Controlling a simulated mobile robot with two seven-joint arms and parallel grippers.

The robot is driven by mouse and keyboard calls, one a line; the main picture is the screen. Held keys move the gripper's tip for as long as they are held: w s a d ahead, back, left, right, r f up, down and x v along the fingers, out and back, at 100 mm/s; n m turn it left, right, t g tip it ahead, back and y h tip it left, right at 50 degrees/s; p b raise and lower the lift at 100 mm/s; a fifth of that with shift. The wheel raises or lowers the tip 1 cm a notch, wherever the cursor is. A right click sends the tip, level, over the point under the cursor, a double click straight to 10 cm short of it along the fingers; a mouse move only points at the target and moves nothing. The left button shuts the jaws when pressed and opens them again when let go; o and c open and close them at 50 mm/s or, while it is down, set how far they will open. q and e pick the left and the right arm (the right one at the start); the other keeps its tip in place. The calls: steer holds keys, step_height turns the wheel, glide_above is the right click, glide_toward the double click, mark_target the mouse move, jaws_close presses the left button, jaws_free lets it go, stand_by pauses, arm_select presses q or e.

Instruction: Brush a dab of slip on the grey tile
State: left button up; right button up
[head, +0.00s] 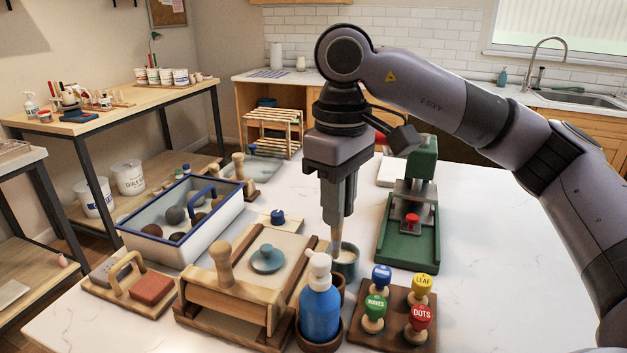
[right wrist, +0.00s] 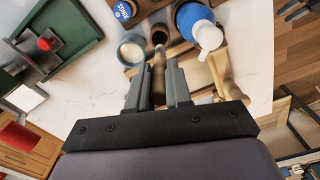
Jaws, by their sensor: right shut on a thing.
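A small brown cup (head: 338,284) lies in line with the brush's lower end.
A blue pump bottle (head: 319,312) stands close to the brush. A stamp rack (head: 396,335) and a green press (head: 407,235) stand at right. A wooden slab roller (head: 235,295) and a white basin (head: 190,250) are at left. The countertop right of the press is clear.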

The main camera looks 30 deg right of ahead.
mark_target(335, 245)
steer(key=shift+w, duration=0.4)
steer(key=shift+s+f+b, duration=0.2)
steer(key=shift+f+b, duration=0.25)
steer(key=shift+f, duration=0.05)
step_height(335, 245, down, 6)
steer(key=b, duration=0.4)
steer(key=shift+f+b, duration=0.75)
steer(key=shift+b, duration=0.05)
steer(key=shift+f, duration=0.15)
steer(key=o, duration=0.9)
arm_select(q)
steer(key=f, duration=0.4)
steer(key=w+f, duration=0.1)
steer(key=f, duration=0.1)
steer(key=shift+d, duration=0.25)
